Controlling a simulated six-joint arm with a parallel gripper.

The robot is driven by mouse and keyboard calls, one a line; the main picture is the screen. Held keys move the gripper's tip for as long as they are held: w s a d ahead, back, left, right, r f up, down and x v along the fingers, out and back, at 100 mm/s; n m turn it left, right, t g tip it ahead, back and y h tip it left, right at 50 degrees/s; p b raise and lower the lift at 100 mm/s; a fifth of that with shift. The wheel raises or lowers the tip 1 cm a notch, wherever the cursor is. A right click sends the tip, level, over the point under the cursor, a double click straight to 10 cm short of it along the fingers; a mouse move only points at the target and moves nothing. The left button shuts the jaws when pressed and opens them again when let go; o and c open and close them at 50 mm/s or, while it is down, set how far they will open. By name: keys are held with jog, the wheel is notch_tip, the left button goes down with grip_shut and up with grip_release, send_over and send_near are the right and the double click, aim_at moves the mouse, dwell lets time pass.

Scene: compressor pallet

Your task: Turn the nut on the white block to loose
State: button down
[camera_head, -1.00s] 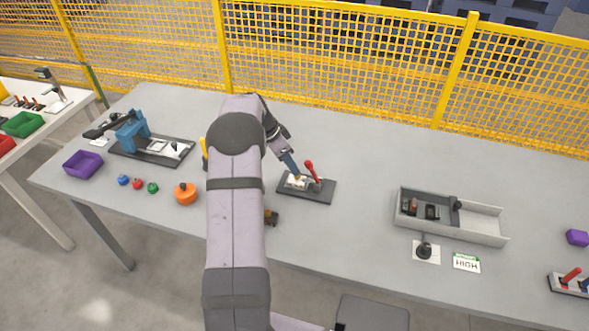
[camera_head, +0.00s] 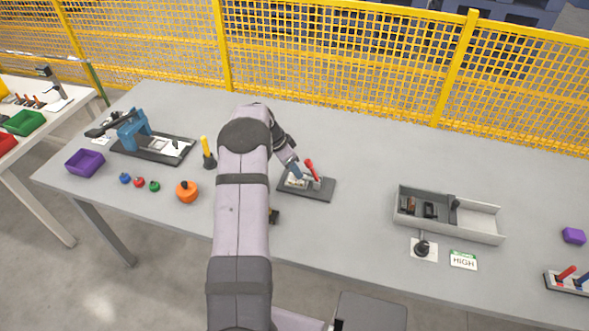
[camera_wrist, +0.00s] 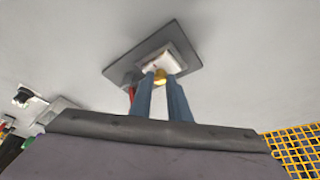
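The white block (camera_wrist: 165,60) sits on a dark grey plate (camera_wrist: 190,75) that also carries a red lever (camera_head: 312,168). A small brass-coloured nut (camera_wrist: 160,76) shows on the block in the wrist view. My gripper (camera_wrist: 159,79) points at the block, and its two blue fingers stand apart with the nut in line between their tips. I cannot tell whether the fingertips touch the nut. In the head view my gripper (camera_head: 293,173) is right at the block and hides part of it.
A grey divided tray (camera_head: 482,222) and a HIGH card (camera_head: 463,260) lie to the right. A yellow-handled thing (camera_head: 207,150), an orange knob (camera_head: 186,191) and a blue clamp-like fixture (camera_head: 132,130) stand to the left. The table behind the plate is clear.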

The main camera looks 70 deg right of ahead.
jog(key=shift+n+b, duration=0.3)
jog(key=shift+b, duration=0.1)
jog(key=n+t+h+b, duration=0.1)
jog(key=n, duration=0.1)
jog(key=shift+s+a+n+b, duration=0.1)
jog(key=shift+s+n+b, duration=0.05)
jog(key=shift+n+b, duration=0.2)
jog(key=shift+s+r+n+t+h, duration=0.15)
jog(key=shift+n+t, duration=0.25)
jog(key=shift+n, duration=0.65)
jog(key=shift+f+n+t+h, duration=0.15)
jog(key=shift+n+t, duration=0.25)
jog(key=shift+n, duration=0.6)
